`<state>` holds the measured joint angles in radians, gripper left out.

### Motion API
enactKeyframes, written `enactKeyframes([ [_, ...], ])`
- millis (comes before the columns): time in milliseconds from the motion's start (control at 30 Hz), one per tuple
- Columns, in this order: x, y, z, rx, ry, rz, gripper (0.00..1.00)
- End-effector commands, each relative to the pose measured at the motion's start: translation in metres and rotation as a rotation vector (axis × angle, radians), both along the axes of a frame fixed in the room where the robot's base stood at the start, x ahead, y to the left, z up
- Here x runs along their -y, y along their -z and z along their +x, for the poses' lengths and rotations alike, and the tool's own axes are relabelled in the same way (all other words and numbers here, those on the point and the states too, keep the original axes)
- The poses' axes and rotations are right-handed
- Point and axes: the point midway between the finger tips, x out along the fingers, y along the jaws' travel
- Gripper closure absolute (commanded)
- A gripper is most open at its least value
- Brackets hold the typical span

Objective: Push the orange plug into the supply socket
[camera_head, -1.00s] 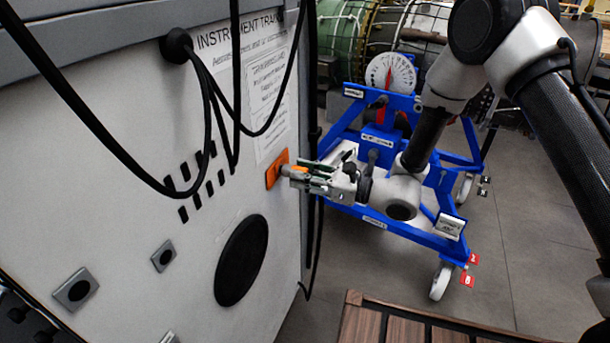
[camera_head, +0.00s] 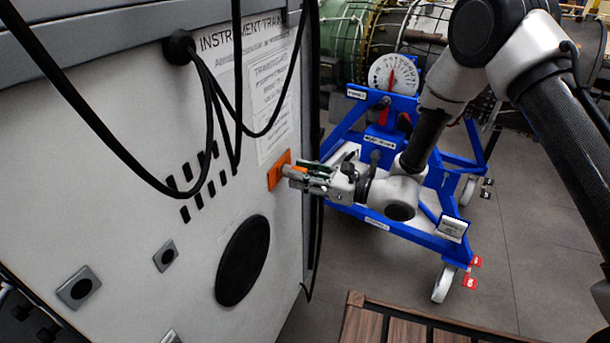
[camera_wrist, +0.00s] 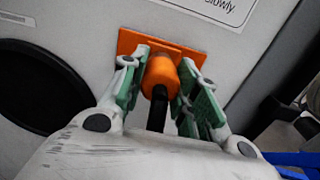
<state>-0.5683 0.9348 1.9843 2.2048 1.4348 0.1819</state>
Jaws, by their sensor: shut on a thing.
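The orange plug (camera_wrist: 160,76) is between the green-padded fingers of my gripper (camera_wrist: 163,88), with a black cable or stem trailing back from it. My gripper (camera_head: 300,178) is shut on the plug and points left at the cabinet face. The supply socket shows as an orange plate (camera_wrist: 130,42) on the cabinet; it also shows in the head view (camera_head: 279,168). The plug's front end lies at the plate in the wrist view. How deep it sits cannot be told, as the plug's body hides the opening.
The pale cabinet (camera_head: 120,200) fills the left, with black cables (camera_head: 212,110) hanging in front and a round black disc (camera_head: 243,260) below. A blue wheeled stand (camera_head: 400,222) with a dial (camera_head: 393,75) is behind my arm. A wooden slatted surface (camera_head: 400,325) is at the bottom.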

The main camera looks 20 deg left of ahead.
Motion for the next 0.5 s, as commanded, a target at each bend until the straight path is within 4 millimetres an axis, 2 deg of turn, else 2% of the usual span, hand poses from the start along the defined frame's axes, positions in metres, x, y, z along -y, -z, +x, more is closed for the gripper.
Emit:
enactKeyframes([
  [100, -0.0051, -0.0038, 0.0013, 0.009, 0.000, 0.007, 1.00],
  [133, -0.0052, -0.0039, 0.0013, 0.010, 0.000, 0.008, 0.68],
  [267, -0.0043, -0.0034, 0.0010, 0.008, 0.000, 0.006, 0.45],
  [500, -0.0027, -0.0022, 0.0007, 0.005, 0.000, 0.005, 0.45],
])
